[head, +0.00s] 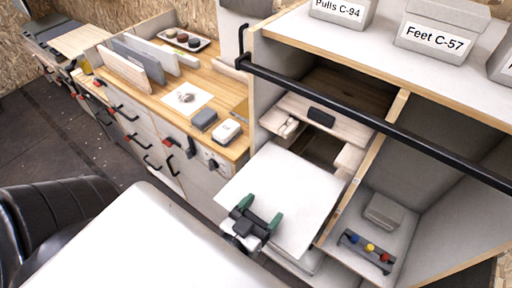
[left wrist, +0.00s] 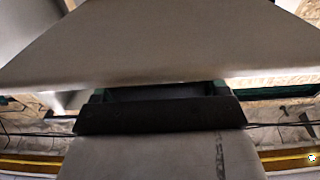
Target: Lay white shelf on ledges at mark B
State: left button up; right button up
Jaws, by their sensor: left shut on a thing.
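The white shelf (head: 290,190) is a flat panel at the front opening of the middle cabinet bay. My left gripper (head: 258,212), with green fingertips, is shut on its near edge. The shelf's far edge reaches into the opening, near the pale wooden ledges on the left (head: 284,127) and right (head: 350,158) walls. I cannot tell whether it touches them. In the left wrist view the shelf (left wrist: 160,45) spreads out beyond the dark gripper (left wrist: 160,95). Mark B is not legible in either view. My right gripper is not in view.
A black rail (head: 370,122) crosses in front of the cabinet above the shelf. A wooden divider (head: 362,165) stands right of the bay; a tray with coloured knobs (head: 367,250) lies beyond it. A wooden counter (head: 215,85) with small items is at left.

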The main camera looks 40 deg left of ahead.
aim_at(301, 166)
pick_arm(q)
jog(key=shift+w+d+b, duration=0.1)
jog(key=shift+w+b, duration=0.35)
jog(key=shift+w, duration=2)
jog(key=shift+w+b, duration=0.35)
jog(key=shift+w, duration=0.9)
jog(key=shift+w+d+b, duration=0.15)
jog(key=shift+w+b, duration=0.55)
jog(key=shift+w, duration=2)
jog(key=shift+w+d+b, duration=0.1)
jog(key=shift+w+b, duration=0.95)
jog(key=shift+w, duration=1.9)
jog(key=w+f+b, duration=0.1)
jog(key=w+b, duration=0.3)
jog(key=w, duration=0.4)
jog(key=shift+d+f+b, duration=0.15)
jog(key=shift+f+b, duration=0.25)
jog(key=shift+f, duration=0.1)
